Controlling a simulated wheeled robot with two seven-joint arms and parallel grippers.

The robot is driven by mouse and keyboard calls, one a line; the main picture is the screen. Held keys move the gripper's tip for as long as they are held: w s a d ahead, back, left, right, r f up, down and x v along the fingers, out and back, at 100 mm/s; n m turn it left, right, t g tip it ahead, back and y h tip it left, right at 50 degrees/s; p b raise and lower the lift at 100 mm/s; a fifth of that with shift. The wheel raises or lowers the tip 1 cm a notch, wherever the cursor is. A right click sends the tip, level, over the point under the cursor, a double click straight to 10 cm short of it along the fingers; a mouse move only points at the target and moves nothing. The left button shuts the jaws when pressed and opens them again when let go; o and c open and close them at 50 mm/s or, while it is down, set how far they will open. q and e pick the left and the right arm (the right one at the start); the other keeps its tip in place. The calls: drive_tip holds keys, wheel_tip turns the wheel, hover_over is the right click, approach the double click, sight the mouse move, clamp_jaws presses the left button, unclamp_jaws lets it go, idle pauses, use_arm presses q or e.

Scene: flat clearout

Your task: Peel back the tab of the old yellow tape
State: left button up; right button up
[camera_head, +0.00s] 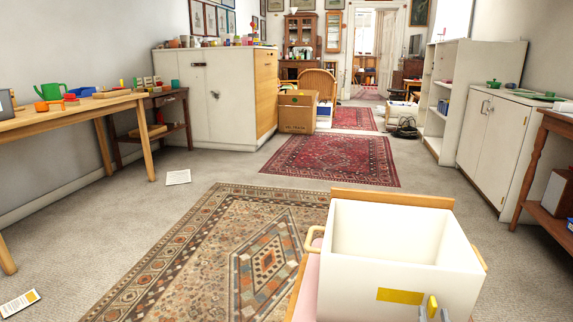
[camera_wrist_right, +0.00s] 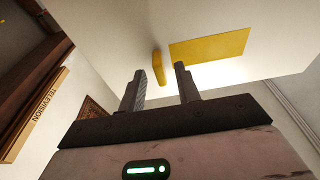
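A white open-topped box (camera_head: 390,270) stands close in front of me. A flat strip of yellow tape (camera_head: 400,296) is stuck on its near face; the right wrist view shows the strip (camera_wrist_right: 210,47) too. A yellow tab (camera_wrist_right: 157,66) stands out from the face beside one end of the strip. My right gripper (camera_wrist_right: 161,72) is open, its two grey fingers apart, with the tab's outer end seen between the fingertips. Contact with the tab cannot be told. In the head view only the right fingertips (camera_head: 434,313) show at the bottom edge. My left gripper is not in view.
A patterned rug (camera_head: 215,250) lies to the left. A wooden table (camera_head: 75,118) with toys stands left, white cabinets (camera_head: 490,135) right. The carpet between is mostly clear.

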clamp_jaws()
drive_tip(key=shift+w+a, duration=0.2)
drive_tip(key=shift+a, duration=0.65)
drive_tip(key=shift+w+a, duration=0.15)
drive_tip(key=shift+a, duration=0.65)
drive_tip(key=shift+w+a, duration=0.2)
drive_tip(key=shift+a, duration=0.65)
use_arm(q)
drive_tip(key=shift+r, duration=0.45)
